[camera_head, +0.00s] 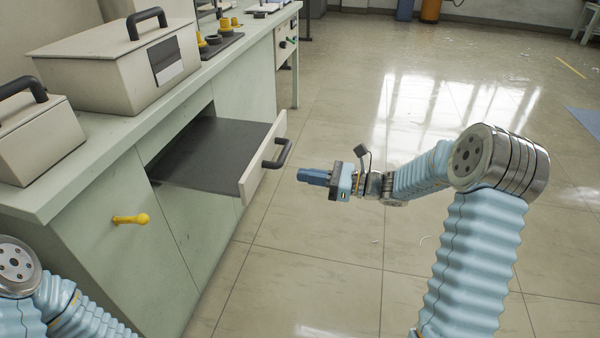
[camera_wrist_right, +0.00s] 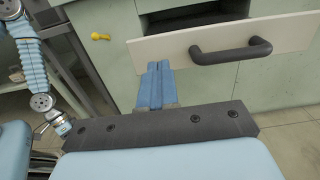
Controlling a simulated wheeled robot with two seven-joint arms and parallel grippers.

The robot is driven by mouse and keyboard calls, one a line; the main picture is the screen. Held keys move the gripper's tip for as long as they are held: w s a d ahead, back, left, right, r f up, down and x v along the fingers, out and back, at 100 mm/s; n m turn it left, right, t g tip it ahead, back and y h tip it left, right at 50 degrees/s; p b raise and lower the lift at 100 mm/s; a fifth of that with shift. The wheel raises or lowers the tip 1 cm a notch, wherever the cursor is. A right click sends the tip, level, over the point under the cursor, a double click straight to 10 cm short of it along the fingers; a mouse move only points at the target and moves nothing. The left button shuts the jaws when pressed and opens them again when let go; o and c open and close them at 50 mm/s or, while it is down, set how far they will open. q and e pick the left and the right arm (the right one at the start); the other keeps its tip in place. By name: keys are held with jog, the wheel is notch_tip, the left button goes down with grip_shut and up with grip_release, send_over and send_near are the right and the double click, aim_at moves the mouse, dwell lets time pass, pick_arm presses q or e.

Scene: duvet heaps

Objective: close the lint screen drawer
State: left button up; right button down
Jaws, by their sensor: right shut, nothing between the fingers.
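The lint screen drawer (camera_head: 215,153) is pulled well out of the pale green cabinet, with a dark inside and a cream front panel (camera_head: 262,160). Its dark bar handle (camera_head: 279,154) faces right; the handle also shows in the right wrist view (camera_wrist_right: 231,51). My right gripper (camera_head: 302,175) is shut and empty, just right of the drawer front, pointing toward it. In the right wrist view its blue fingers (camera_wrist_right: 156,72) are together near the left part of the front panel, left of the handle; I cannot tell whether they touch.
A counter (camera_head: 115,130) above the drawer bears two cream boxes with black handles, the larger one (camera_head: 120,65) in the middle. A yellow knob (camera_head: 131,219) sticks out of the cabinet front. The tiled floor (camera_head: 330,260) on the right is open.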

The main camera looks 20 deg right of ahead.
aim_at(254, 168)
jog(key=p+x, duration=0.1)
jog(key=x, duration=1)
pick_arm(q)
jog(key=shift+r, duration=0.7)
pick_arm(e)
jog(key=shift+w, duration=0.1)
jog(key=shift+a, duration=0.1)
